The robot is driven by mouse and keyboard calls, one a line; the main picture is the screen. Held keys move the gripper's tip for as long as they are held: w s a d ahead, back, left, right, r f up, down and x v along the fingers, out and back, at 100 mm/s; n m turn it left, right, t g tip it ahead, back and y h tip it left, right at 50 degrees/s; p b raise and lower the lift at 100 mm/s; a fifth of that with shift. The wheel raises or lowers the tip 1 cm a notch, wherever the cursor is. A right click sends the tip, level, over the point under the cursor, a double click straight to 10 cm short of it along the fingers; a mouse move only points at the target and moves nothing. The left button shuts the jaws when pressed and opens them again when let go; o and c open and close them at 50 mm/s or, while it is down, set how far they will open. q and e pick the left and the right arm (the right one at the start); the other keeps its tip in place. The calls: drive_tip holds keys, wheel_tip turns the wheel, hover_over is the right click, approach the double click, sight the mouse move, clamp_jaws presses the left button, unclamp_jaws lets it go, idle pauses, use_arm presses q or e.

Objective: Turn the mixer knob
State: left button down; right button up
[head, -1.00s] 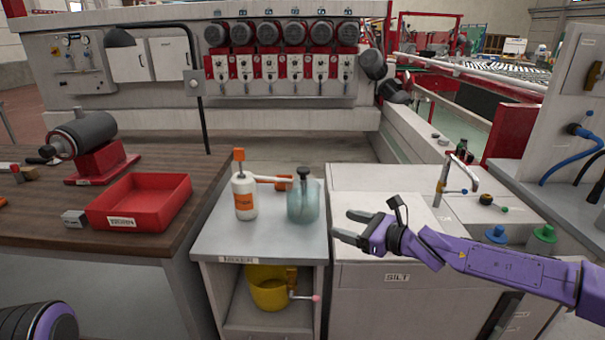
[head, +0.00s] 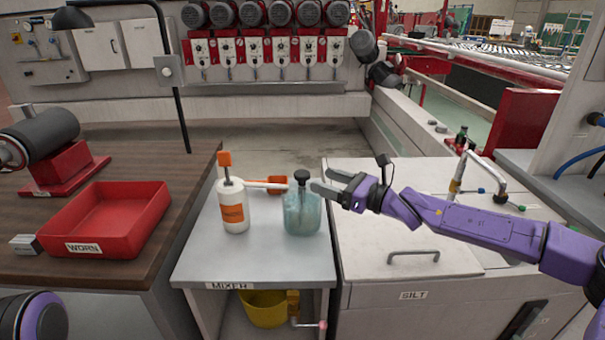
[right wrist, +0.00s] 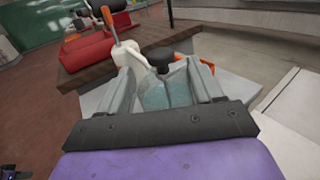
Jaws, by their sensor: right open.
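The mixer cabinet (head: 215,262) has a "MIXER" label on its front edge. On top stands a teal jug (head: 302,215) with a black knob (head: 302,177). I cannot tell which part is the mixer knob. My right gripper (head: 322,182) is open at the jug's upper right side. In the right wrist view the jug (right wrist: 165,92) and black knob (right wrist: 159,58) show between its fingers. Contact is unclear. My left gripper is out of view.
A white bottle with an orange label (head: 233,212) stands left of the jug, its spout pointing at it. An orange item (head: 277,185) lies behind. A red "WORN" tray (head: 105,222) is on the wooden bench. The "SILT" cabinet (head: 400,235) is at right.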

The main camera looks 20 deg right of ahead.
sight(309, 176)
drive_tip(key=x, duration=0.7)
drive_tip(key=shift+w+a+f, duration=0.1)
drive_tip(key=shift+a+f, duration=0.05)
drive_tip(key=shift+f, duration=0.1)
drive_tip(key=shift+a+r, duration=0.1)
drive_tip(key=shift+r, duration=0.05)
drive_tip(key=shift+w, duration=0.1)
